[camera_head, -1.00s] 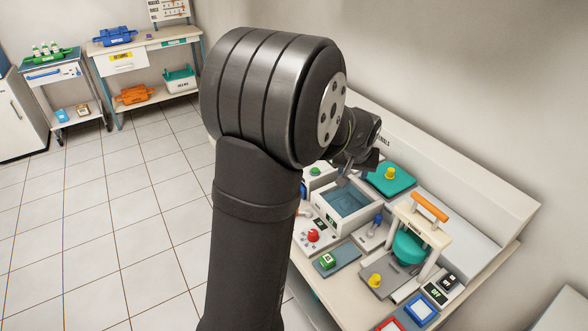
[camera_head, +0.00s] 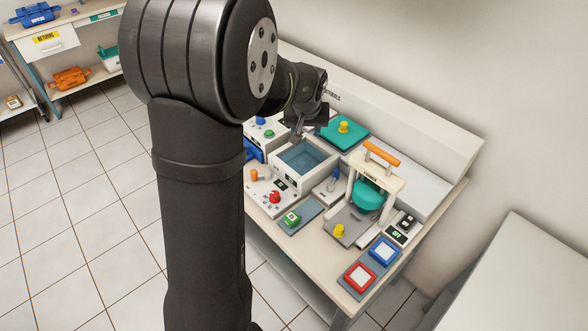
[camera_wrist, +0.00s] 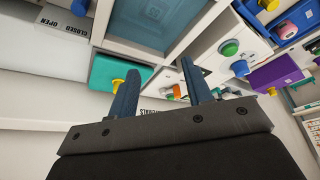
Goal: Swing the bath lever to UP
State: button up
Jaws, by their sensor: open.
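The water bath (camera_head: 303,160) is a pale open box with blue-grey water in the middle of the bench. A small lever with a blue handle (camera_head: 334,177) stands on a plate beside its right front side; its tilt and label are too small to read. My gripper (camera_head: 298,133) is above the back edge of the bath, apart from the lever. In the wrist view my gripper (camera_wrist: 160,66) shows two separated fingers with nothing between them, and the bath (camera_wrist: 160,18) at the top. A blue piece shows at that view's top left edge; I cannot tell whether it is the lever.
A teal lid with a yellow knob (camera_head: 343,127) lies behind the bath. A white frame with an orange bar (camera_head: 381,153) stands right of the lever. A red knob (camera_head: 275,197), a green block (camera_head: 292,218) and blue and red square pads are towards the front.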

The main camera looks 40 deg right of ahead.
dwell(0.3)
jog(key=shift+c, duration=0.7)
jog(key=w+a+r+m+g+y, duration=0.2)
jog(key=w+a+r+m, duration=0.15)
jog(key=a, duration=0.35)
jog(key=w+a+r+m+g+y, duration=0.1)
jog(key=w+a+r+m, duration=0.25)
jog(key=a, duration=0.35)
jog(key=shift+n, duration=0.5)
jog(key=f, duration=1.7)
jog(key=shift+s+a+f, duration=0.1)
jog(key=shift+s+a, duration=0.1)
grip_shut()
